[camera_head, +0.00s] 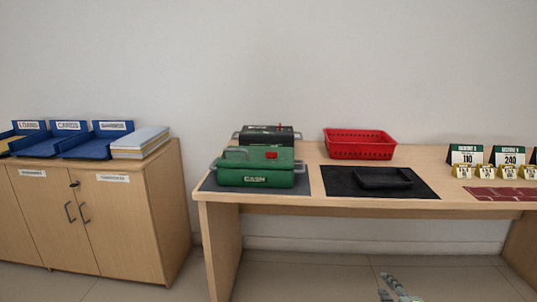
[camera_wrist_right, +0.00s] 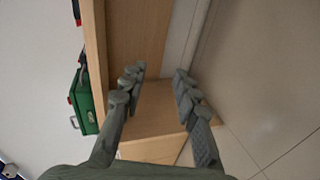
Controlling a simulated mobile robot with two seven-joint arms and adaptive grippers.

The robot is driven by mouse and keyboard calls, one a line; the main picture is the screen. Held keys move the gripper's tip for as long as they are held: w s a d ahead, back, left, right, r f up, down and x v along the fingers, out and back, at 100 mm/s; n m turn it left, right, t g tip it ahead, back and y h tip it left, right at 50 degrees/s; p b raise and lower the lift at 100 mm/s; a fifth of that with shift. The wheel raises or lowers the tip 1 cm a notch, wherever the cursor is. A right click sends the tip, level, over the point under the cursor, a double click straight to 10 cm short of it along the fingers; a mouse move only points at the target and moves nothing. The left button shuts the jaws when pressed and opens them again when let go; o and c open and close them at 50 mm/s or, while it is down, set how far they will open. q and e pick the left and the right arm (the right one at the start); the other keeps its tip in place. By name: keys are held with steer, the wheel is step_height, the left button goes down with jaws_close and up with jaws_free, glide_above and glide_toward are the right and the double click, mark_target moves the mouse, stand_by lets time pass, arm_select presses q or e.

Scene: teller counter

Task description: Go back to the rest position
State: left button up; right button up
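My right gripper (camera_head: 398,288) shows at the bottom edge of the head view, below the front edge of the counter and apart from it. In the right wrist view the two fingers of the gripper (camera_wrist_right: 160,88) are spread apart with nothing between them. My left gripper is in neither view. A green cash box (camera_head: 256,176) sits on a dark mat at the left end of the counter (camera_head: 290,206); part of the box shows at the left in the right wrist view (camera_wrist_right: 84,100).
A black box (camera_head: 268,134) stands behind the green one. A red basket (camera_head: 360,150) and a black tray (camera_head: 384,179) on a black mat (camera_head: 340,182) are mid-counter. Number signs (camera_head: 467,155) stand right. A cabinet (camera_head: 130,230) with blue trays (camera_head: 90,149) is left.

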steer(key=s+d+f+m+g+h, duration=0.2)
steer(key=s+d+f+m+g, duration=0.2)
steer(key=s+d+f, duration=0.45)
steer(key=s+d+f+m+g+h, duration=0.1)
steer(key=s+d+f+m+g, duration=0.4)
steer(key=s, duration=0.7)
steer(key=s+d+f+m+g+h, duration=0.25)
steer(key=s+d+f, duration=0.25)
steer(key=s+f, duration=0.45)
steer(key=s+a+f+m+y, duration=0.2)
steer(key=a+f, duration=0.1)
steer(key=a, duration=0.8)
steer(key=s+a+f+m+y, duration=0.1)
steer(key=s+a+f+y, duration=0.1)
steer(key=a, duration=0.8)
steer(key=shift+s+a+f+m, duration=0.15)
steer(key=shift+a+f+m, duration=0.25)
steer(key=shift+f, duration=0.1)
steer(key=shift+r, duration=0.1)
